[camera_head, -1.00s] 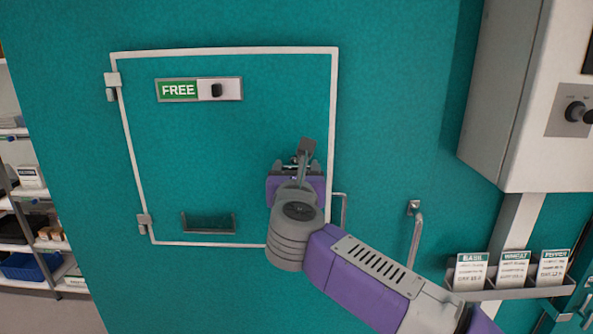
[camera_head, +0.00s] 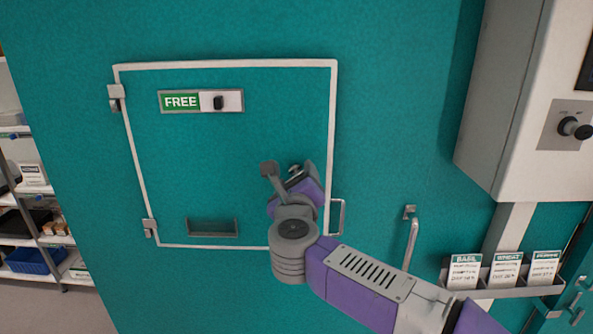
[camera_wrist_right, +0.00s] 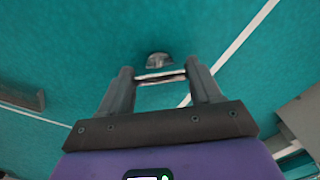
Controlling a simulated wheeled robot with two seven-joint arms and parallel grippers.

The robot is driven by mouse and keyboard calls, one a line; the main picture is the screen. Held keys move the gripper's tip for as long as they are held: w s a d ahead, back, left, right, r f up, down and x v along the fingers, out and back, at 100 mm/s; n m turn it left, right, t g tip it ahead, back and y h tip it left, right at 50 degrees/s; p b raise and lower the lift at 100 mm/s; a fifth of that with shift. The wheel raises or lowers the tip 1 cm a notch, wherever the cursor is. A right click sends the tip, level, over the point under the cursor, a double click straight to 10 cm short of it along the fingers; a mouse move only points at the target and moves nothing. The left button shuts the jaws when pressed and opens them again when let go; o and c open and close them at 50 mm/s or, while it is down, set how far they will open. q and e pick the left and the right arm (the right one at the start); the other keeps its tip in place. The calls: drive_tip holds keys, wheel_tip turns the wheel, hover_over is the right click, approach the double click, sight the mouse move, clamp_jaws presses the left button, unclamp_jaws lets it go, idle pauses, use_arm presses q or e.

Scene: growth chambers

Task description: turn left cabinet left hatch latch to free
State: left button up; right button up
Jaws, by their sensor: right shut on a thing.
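The hatch (camera_head: 230,150) is a white-outlined panel in the teal wall in the head view. My right gripper (camera_head: 290,176) is at the hatch's right edge, tilted in the picture. Its fingers are shut on a metal latch (camera_wrist_right: 160,76), which shows between the fingertips in the wrist view, with its round mount (camera_wrist_right: 158,60) just beyond. In the head view, the gripper hides most of the latch. My left gripper is in neither view.
Hinges (camera_head: 116,92) are on the hatch's left side, and a recessed slot (camera_head: 212,227) is low on it. A vertical rail (camera_head: 411,245) and a white box (camera_head: 530,100) with a knob stand to the right. A card rack (camera_head: 510,291) is below. Shelves (camera_head: 35,220) are far left.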

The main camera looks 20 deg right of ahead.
drive_tip(key=shift+n+p, duration=3.45)
drive_tip(key=shift+n, duration=1.65)
drive_tip(key=o, duration=1.1)
drive_tip(key=shift+c, duration=0.2)
drive_tip(key=v, duration=0.7)
drive_tip(key=shift+s, duration=0.3)
